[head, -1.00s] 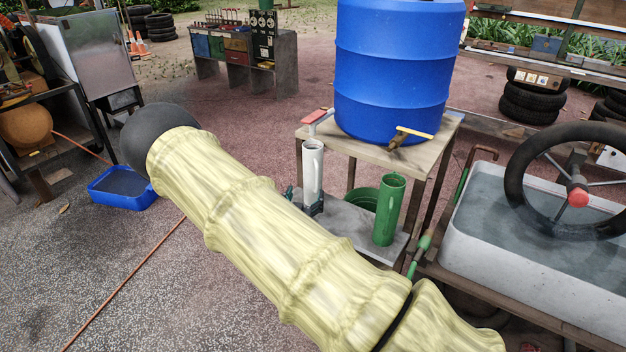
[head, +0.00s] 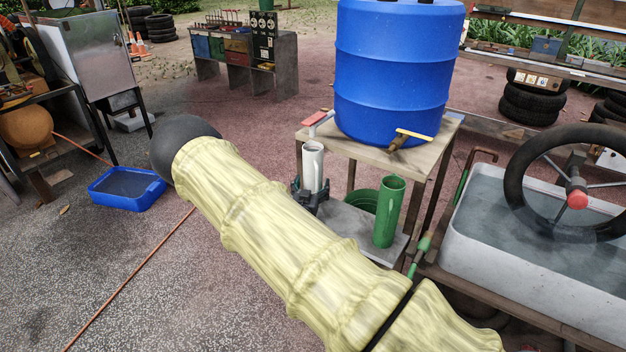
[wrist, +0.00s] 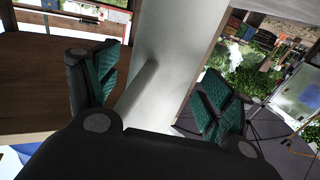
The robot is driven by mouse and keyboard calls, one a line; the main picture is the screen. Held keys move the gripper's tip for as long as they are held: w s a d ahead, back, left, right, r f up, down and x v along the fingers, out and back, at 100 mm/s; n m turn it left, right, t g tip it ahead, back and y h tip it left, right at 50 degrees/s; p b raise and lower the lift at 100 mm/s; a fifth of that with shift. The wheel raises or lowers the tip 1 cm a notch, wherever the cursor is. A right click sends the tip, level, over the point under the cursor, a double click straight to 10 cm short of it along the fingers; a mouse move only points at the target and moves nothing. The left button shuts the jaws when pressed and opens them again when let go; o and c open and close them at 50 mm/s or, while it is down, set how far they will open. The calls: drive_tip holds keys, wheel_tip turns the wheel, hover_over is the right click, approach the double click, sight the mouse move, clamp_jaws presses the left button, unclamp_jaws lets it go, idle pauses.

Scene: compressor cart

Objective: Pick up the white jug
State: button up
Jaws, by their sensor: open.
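The white jug (head: 313,158), a tall narrow cylinder, stands upright at the left of the low grey shelf under the wooden stand. My gripper (head: 312,192) is at the jug's lower part in the head view, partly hidden by my arm. In the wrist view the white jug (wrist: 170,65) rises between the two green-padded fingers of my gripper (wrist: 160,88). The fingers are open, one on each side. A gap shows on the right; contact on the left cannot be told. A bar, likely the jug's handle, points toward the palm.
A green jug (head: 388,212) stands close to the right on the shelf (head: 345,222), with a green bucket (head: 361,205) behind. The blue barrel (head: 395,70) sits on the wooden stand (head: 350,146) above. A water trough (head: 530,290) is at right.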

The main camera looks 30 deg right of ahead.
drive_tip(key=shift+c, duration=0.5)
clamp_jaws()
drive_tip(key=shift+r, duration=0.25)
drive_tip(key=shift+r, duration=0.5)
drive_tip(key=v, duration=1.7)
drive_tip(key=shift+s+a+b, duration=0.2)
drive_tip(key=shift+a+b, duration=0.05)
drive_tip(key=shift+b, duration=0.15)
drive_tip(key=shift+s+a+r, duration=0.1)
drive_tip(key=shift+a+r, duration=0.05)
